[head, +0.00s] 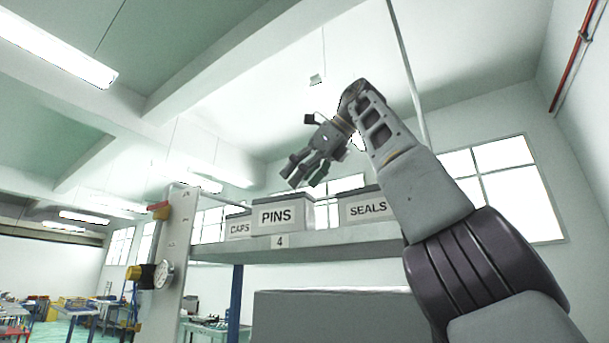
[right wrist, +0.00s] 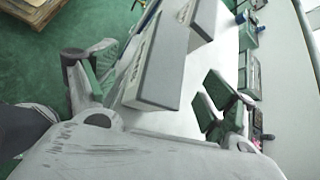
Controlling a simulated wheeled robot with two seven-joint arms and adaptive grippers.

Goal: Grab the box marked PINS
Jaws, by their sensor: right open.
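The box marked PINS (head: 283,216) is pale grey with a darker lid and a white label. It sits upright on a high shelf (head: 330,246), above the tag 4. My right gripper (head: 305,178) is open and empty, above and slightly right of the PINS box, fingers pointing down and left. In the right wrist view, the open right gripper (right wrist: 158,88) has its fingers on either side of a grey-lidded box (right wrist: 163,62), whose label I cannot read. I cannot tell the gap between fingers and box. My left gripper is not in view.
A CAPS box (head: 238,229) stands left of and behind PINS. A SEALS box (head: 364,208) stands to the right, with a gap between. A shelf post (head: 168,265) with a gauge (head: 163,274) rises at the left. A large grey block (head: 335,316) is below the shelf.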

